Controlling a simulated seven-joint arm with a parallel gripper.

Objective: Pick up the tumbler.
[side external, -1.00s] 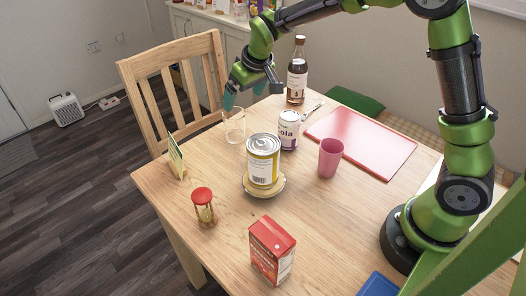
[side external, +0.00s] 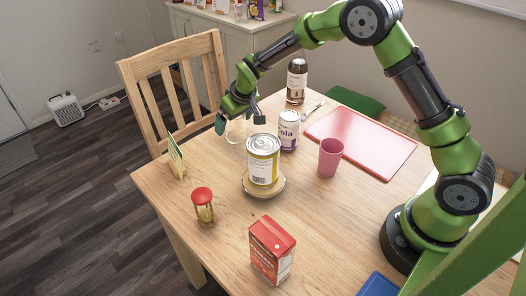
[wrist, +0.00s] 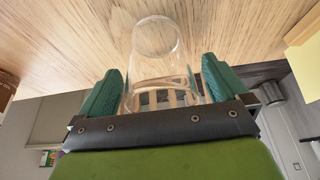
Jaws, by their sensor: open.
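The tumbler is a clear glass (side external: 236,136) near the table's far left edge, partly hidden by my gripper (side external: 238,121). In the wrist view the glass (wrist: 158,42) lies between the two teal fingers of my gripper (wrist: 161,72). The fingers are spread, one on each side of it, with a small gap visible on each side. The glass appears to stand upright on the table.
A pink cup (side external: 330,158), dark bottle (side external: 296,82) and red board (side external: 365,140) are farther right. A wooden chair (side external: 172,62) stands behind.

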